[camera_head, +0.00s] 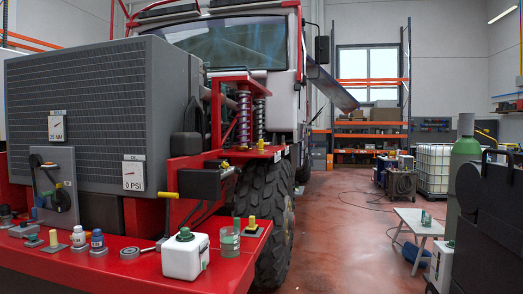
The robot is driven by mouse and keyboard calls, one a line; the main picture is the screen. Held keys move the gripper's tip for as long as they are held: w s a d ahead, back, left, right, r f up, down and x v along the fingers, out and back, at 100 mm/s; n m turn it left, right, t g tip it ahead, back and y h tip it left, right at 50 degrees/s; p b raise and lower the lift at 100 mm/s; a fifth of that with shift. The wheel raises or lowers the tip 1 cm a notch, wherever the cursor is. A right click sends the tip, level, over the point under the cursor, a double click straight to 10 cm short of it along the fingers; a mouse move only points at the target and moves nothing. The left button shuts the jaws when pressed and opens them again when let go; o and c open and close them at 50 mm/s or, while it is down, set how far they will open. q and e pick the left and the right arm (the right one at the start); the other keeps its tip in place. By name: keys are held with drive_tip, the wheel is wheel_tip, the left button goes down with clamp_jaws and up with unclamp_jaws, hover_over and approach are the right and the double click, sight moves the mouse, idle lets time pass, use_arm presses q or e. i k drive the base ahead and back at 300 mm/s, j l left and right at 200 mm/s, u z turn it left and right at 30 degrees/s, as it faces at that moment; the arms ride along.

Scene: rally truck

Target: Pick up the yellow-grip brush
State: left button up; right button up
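I cannot pick out a yellow-grip brush with certainty. A short yellow grip (168,195) lies level in front of the black box on the truck's front, with a thin dark shaft below it. Small yellow-topped pieces stand on dark bases on the red bumper, one at the left (54,238) and one at the right (252,228). They are too small to identify. Neither of my grippers is in view.
The red bumper (110,268) carries a white green-capped jug (185,257), a clear container (230,242), a blue-capped bottle (97,240) and a round dark-rimmed piece (130,252). A low white table (417,222) stands right. The red floor (335,240) between is mostly clear.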

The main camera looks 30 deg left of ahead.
sight(260, 151)
drive_tip(key=i+u, duration=0.2)
drive_tip(key=i, duration=0.45)
drive_tip(key=i+u, duration=0.15)
drive_tip(key=i, duration=1.95)
